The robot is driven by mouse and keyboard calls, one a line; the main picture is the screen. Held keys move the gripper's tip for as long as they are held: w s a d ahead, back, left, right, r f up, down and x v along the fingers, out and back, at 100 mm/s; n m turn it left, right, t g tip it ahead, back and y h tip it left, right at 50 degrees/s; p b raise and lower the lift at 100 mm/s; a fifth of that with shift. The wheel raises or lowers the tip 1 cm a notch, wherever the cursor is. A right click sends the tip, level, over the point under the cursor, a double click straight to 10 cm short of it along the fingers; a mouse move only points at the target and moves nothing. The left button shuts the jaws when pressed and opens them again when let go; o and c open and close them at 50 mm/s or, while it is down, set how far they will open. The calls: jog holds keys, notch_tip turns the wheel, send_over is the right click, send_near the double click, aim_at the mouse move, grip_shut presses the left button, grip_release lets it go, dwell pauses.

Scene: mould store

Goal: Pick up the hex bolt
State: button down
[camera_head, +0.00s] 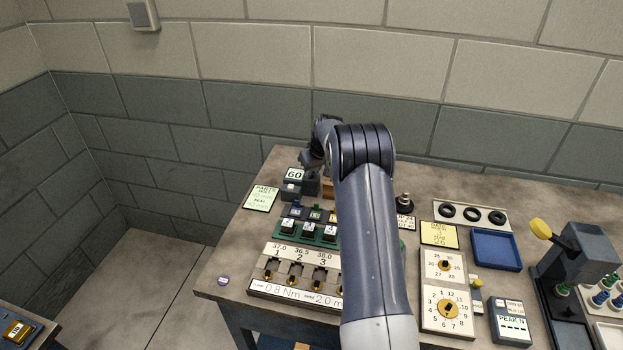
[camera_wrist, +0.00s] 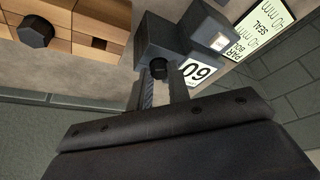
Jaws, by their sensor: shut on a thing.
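In the wrist view a small dark hex bolt head (camera_wrist: 158,68) sits between the tips of my gripper (camera_wrist: 161,80). The two fingers are shut on the bolt from both sides. In the head view my gripper (camera_head: 309,162) is at the back of the bench, just above the "60" device (camera_head: 293,175). The bolt is too small or hidden to make out there.
A wooden block (camera_wrist: 88,28) with a larger dark hex-shaped piece (camera_wrist: 36,32) stands beside the gripper. The bench also carries a green rack (camera_head: 291,240), a blue tray (camera_head: 495,249), a dial panel (camera_head: 431,270) and a yellow-handled press (camera_head: 575,255). The wall stands close behind.

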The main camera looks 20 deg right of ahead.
jog(key=shift+r, duration=0.1)
notch_tip(320, 180, up, 10)
jog(key=f+b, duration=0.1)
jog(key=b, duration=0.1)
notch_tip(320, 180, up, 8)
jog(key=r+p, duration=0.1)
jog(key=p, duration=0.6)
send_over(313, 174)
jog(key=shift+f, duration=0.3)
